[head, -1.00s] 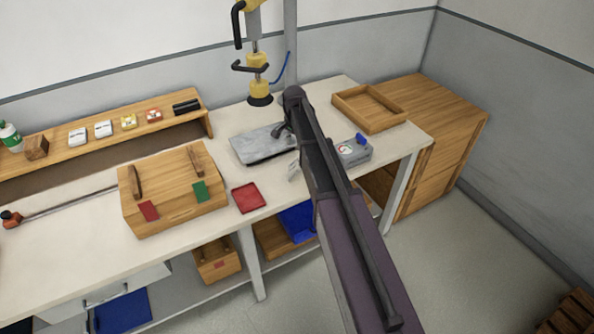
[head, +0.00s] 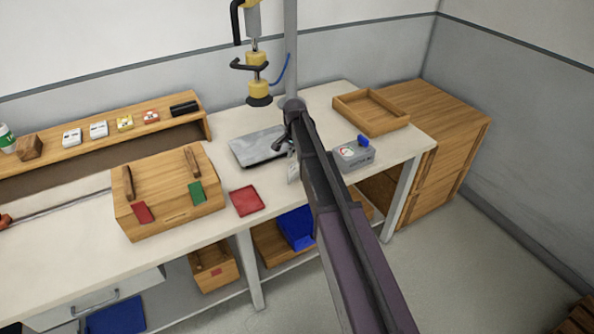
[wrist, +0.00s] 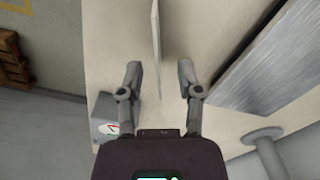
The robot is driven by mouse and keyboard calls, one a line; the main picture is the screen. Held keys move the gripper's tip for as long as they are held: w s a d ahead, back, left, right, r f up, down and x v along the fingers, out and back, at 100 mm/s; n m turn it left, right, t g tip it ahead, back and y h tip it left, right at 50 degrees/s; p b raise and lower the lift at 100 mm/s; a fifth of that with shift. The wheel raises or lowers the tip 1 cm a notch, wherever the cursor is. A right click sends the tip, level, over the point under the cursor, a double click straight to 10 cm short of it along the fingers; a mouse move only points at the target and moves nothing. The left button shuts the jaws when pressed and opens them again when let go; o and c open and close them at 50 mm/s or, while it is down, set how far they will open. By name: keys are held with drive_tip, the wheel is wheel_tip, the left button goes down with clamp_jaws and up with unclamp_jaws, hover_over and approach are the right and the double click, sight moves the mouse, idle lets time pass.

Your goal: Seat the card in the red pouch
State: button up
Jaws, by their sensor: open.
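The red pouch (head: 246,200) lies flat on the bench, between the wooden box and my arm in the head view. A pale thin card (head: 293,168) stands upright near the bench's front edge, partly hidden by my arm. In the wrist view the card (wrist: 156,45) shows nearly edge-on, its near end lying in the gap between my fingers. My gripper (wrist: 159,75) is open, one finger on each side of the card, with visible space on both sides. My arm mostly hides the gripper in the head view.
A grey metal plate (head: 258,147) lies behind the pouch. A grey gauge box (head: 354,154) with a blue knob stands right of my arm. A wooden box (head: 168,195) stands to the left, and a wooden tray (head: 371,112) at the back right. A yellow-black tool (head: 258,88) hangs above.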

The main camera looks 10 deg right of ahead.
drive_tip(key=b, duration=0.5)
hover_over(296, 178)
drive_tip(key=shift+w+f, duration=0.15)
drive_tip(key=shift+f, duration=2.45)
drive_tip(key=shift+c, duration=0.2)
clamp_jaws()
